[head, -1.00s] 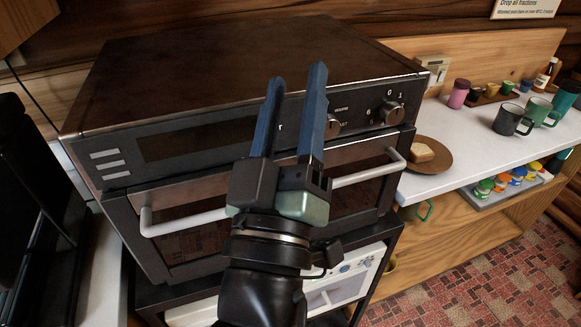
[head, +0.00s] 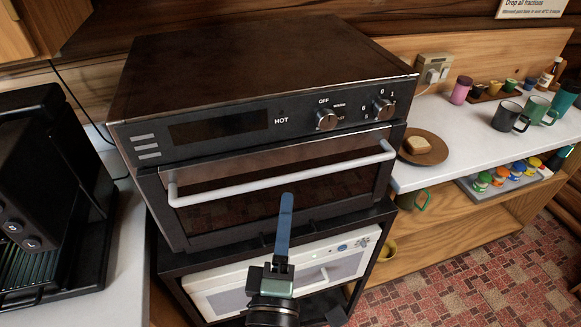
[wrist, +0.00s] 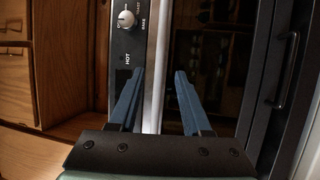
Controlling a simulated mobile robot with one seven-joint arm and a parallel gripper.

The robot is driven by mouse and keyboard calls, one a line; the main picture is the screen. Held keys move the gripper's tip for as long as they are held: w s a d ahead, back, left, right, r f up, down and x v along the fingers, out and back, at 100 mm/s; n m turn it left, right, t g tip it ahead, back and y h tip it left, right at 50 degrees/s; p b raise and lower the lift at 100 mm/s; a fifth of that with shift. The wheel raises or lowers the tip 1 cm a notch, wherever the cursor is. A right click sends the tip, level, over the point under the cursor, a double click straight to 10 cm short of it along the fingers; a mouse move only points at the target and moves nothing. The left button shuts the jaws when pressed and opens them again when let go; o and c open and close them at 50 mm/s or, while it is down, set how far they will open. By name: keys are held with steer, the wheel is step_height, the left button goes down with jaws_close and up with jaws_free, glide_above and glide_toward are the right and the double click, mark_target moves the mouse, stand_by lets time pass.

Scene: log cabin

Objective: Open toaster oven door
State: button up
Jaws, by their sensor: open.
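The toaster oven (head: 270,75) is a dark box with a control panel. Its door (head: 345,185) has a dark window and looks shut. A light bar handle (head: 280,175) runs across the door's upper part. My gripper (head: 286,200) is in front of the door, its fingertips just below the handle's middle in the head view. There the fingers overlap, seen nearly edge-on. In the wrist view my gripper (wrist: 159,72) is open and empty, with the pale handle (wrist: 153,95) showing lengthwise between its fingers. I cannot tell whether they touch it.
A white appliance (head: 225,290) sits on the dark stand below. A black coffee machine (head: 50,190) stands close on the left. On the right, a white counter (head: 450,150) holds a brown plate (head: 435,157) with bread and several mugs and jars. The right floor (head: 480,265) is clear.

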mark_target(290, 175)
steer(key=p+x, duration=0.2)
steer(key=x, duration=0.5)
steer(key=shift+w, duration=0.2)
jaws_close()
stand_by(1.2)
